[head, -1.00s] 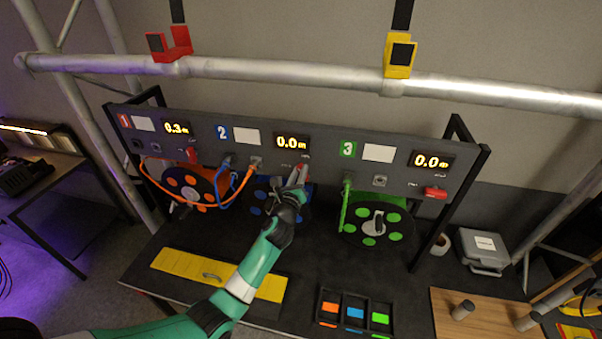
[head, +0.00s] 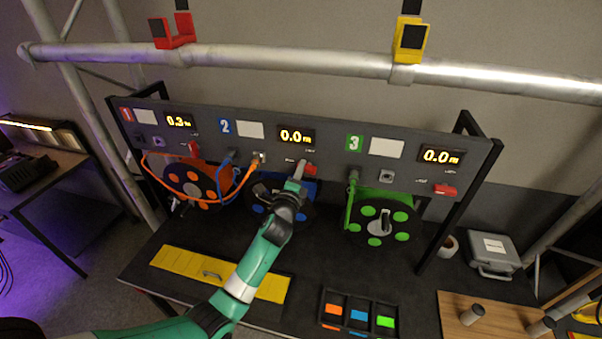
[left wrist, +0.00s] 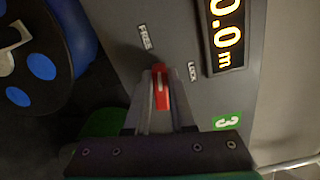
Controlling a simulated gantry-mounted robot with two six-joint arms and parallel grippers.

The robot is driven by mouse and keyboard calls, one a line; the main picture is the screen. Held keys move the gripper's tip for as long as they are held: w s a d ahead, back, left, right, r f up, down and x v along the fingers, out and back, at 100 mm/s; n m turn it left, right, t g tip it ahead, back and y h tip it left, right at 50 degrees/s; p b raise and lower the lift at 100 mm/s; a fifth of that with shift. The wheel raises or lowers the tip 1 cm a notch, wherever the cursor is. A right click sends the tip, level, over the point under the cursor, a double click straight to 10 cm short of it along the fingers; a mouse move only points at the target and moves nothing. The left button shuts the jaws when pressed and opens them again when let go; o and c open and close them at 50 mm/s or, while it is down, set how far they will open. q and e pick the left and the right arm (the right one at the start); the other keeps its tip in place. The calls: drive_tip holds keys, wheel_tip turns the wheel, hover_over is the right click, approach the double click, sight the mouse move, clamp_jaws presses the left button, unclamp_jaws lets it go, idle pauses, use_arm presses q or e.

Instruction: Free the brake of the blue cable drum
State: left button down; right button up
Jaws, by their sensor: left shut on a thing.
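The blue cable drum (head: 264,190) sits under panel section 2, partly hidden behind my left arm. It also shows at the left edge of the left wrist view (left wrist: 42,67). Its red brake lever (head: 311,169) is on the panel front below the 0.0 m display. In the left wrist view the lever (left wrist: 161,88) stands between the FREE and LOCK labels. My left gripper (head: 300,168) is at the panel, shut on the lever, with a finger on each side of it (left wrist: 160,107). My right gripper is not in view.
The orange drum (head: 188,183) is left and the green drum (head: 382,222) right, each below its own panel section. Orange and blue cables (head: 238,178) loop near section 2. A yellow plate (head: 215,273) and a compartment tray (head: 358,314) lie in front on the dark bench.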

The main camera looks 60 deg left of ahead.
use_arm(q)
drive_tip(key=shift+f+n+b, duration=0.2)
drive_tip(key=shift+n+b, duration=0.3)
drive_tip(key=shift+n, duration=0.7)
drive_tip(key=c, duration=0.8)
unclamp_jaws()
drive_tip(key=shift+o, duration=0.2)
drive_tip(key=v, duration=1.1)
drive_tip(key=shift+s+d, duration=0.2)
drive_tip(key=shift+d, duration=0.05)
